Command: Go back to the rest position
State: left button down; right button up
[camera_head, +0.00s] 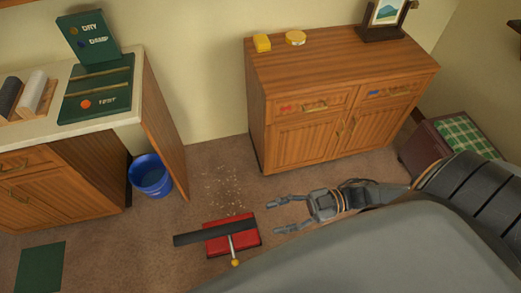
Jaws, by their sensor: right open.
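My right gripper (283,214) comes in from the right on my dark arm. Its two fingers point left and are spread apart, with nothing between them. It is over the floor, to the right of a red dustpan (247,238) and apart from it in the picture. The dustpan has a black bar across it and a handle with a yellow end. My left gripper does not show.
A wooden cabinet (345,95) stands behind my gripper. Pale crumbs (228,187) lie on the brown floor. A blue bucket (150,176) stands beside the left counter (125,108). A green-topped box (462,137) is at the right.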

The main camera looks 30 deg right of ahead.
jog(key=shift+s+d, duration=0.2)
jog(key=shift+d, duration=0.45)
jog(key=shift+f, duration=0.1)
